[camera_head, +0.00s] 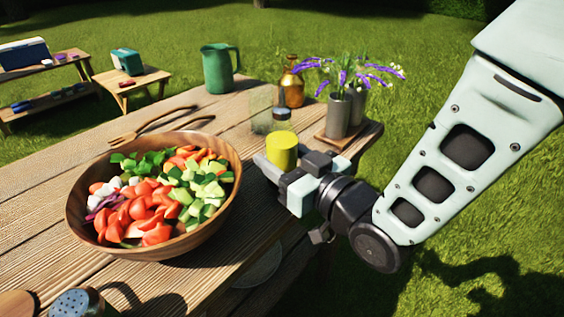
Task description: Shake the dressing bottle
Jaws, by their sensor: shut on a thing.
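The dressing bottle (283,151) shows as a yellow cylinder, with what looks like a clear upper part and a dark cap above it. My gripper (283,169) is shut on it, with light-grey fingers around its lower part. The bottle looks roughly upright, at the right side of the wooden table (55,165), to the right of the salad bowl. Its base is hidden by the fingers, and I cannot tell how far it is above the tabletop.
A wooden salad bowl (190,238) stands close on the left, with wooden servers (150,125) behind it. A green pitcher (218,69), a brass bottle (291,85) and flower vases (338,113) stand at the back. A metal shaker (75,303) is at the front left.

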